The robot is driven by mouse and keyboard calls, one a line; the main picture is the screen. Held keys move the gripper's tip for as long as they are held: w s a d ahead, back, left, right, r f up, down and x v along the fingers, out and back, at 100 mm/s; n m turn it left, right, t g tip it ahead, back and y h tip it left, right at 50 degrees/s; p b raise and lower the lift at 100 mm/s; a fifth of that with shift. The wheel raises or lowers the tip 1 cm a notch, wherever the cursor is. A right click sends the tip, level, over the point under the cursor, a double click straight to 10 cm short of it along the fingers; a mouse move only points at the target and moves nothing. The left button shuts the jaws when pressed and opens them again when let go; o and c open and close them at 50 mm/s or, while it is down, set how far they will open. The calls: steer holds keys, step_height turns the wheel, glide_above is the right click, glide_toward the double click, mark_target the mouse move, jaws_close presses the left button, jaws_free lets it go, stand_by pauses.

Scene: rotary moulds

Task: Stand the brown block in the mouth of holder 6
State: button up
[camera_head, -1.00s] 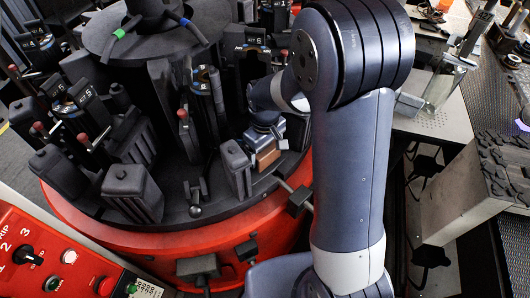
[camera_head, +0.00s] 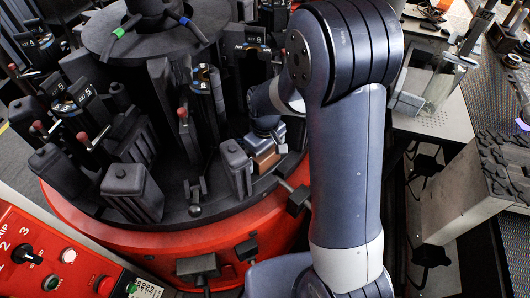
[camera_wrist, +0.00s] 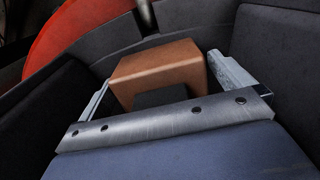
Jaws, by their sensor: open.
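The brown block (camera_wrist: 160,62) sits between the two separated fingers of my gripper (camera_wrist: 158,74) in the wrist view. Gaps show on both sides of it, and a dark piece lies in front of its near face. In the head view the block (camera_head: 266,160) is low at the front right of the round machine, just below my wrist. My gripper's fingers are hard to make out there. Several black holders stand around the machine; one with a blue-orange number plate (camera_head: 203,76) is near its middle. I cannot read for sure which is holder 6.
Black box-shaped blocks (camera_head: 131,190) and red-knobbed levers (camera_head: 84,138) crowd the turntable. Dark walls (camera_wrist: 282,45) rise close beside my gripper in the wrist view. A red control panel (camera_head: 50,255) is at lower left, a metal bench (camera_head: 432,110) at right.

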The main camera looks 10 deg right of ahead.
step_height(320, 180, up, 12)
steer(key=shift+r, duration=0.2)
steer(key=shift+f, duration=0.15)
stand_by(0.4)
step_height(320, 180, down, 12)
steer(key=shift+f, duration=0.1)
step_height(320, 180, up, 2)
steer(key=shift+r, duration=0.75)
steer(key=shift+f, duration=0.15)
